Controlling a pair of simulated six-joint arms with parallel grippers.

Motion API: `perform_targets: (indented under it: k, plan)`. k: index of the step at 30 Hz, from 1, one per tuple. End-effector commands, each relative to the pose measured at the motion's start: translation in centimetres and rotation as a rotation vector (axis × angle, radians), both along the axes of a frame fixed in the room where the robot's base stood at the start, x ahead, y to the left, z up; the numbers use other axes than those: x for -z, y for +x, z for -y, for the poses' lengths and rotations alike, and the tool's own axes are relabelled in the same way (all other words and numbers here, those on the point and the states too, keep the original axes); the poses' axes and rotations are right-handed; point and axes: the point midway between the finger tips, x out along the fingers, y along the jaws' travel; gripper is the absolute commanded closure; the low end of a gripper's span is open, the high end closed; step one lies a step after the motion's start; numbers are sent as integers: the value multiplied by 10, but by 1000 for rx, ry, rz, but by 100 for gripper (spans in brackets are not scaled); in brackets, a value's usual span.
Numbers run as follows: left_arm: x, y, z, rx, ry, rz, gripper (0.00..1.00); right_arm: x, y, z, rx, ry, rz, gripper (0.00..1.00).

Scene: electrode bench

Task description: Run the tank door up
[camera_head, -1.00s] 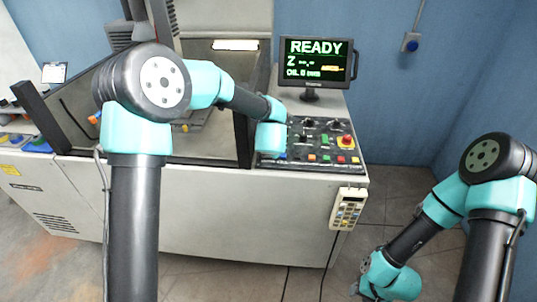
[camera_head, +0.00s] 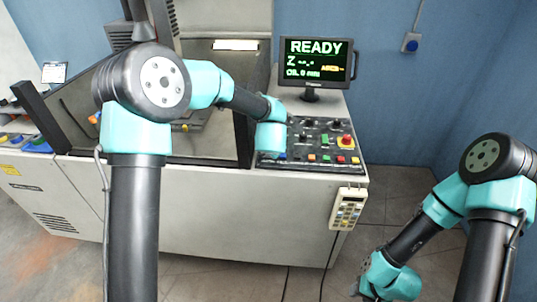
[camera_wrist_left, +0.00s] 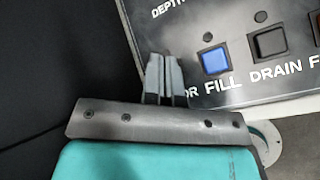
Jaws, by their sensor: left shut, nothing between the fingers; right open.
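The control panel (camera_head: 315,143) sits at the machine's right front. In the left wrist view, my left gripper (camera_wrist_left: 163,70) is shut and empty, with its fingertips at the panel's edge. They cover the place left of the blue FILL button (camera_wrist_left: 214,61), where only the label end "OR" (camera_wrist_left: 190,92) shows. Whether the tips touch a button cannot be told. In the head view my left wrist hides these fingers. The tank (camera_head: 214,142) has a dark frame and is partly behind my left arm; its door position is unclear. My right gripper (camera_head: 371,292) is open, low at the bottom edge.
The monitor (camera_head: 317,62) reads READY and oil 0 mm. A red knob (camera_head: 346,141) stands on the panel's right. A handheld pendant (camera_head: 347,208) hangs at the machine's right corner. In the left wrist view, the DRAIN button (camera_wrist_left: 269,42) lies right of FILL. Open floor lies right of the machine.

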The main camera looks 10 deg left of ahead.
Motion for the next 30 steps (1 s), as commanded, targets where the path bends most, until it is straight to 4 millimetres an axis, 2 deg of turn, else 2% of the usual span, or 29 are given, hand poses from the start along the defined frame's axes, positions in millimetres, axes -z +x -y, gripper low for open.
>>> perform_targets:
  k: [21,30]
  plan:
    - [0,0,0,0,0,0,100,0,0,0,0,0,0,57]
    - [8,0,0,0,0,-1,100,0,0,0,0,0,0,57]
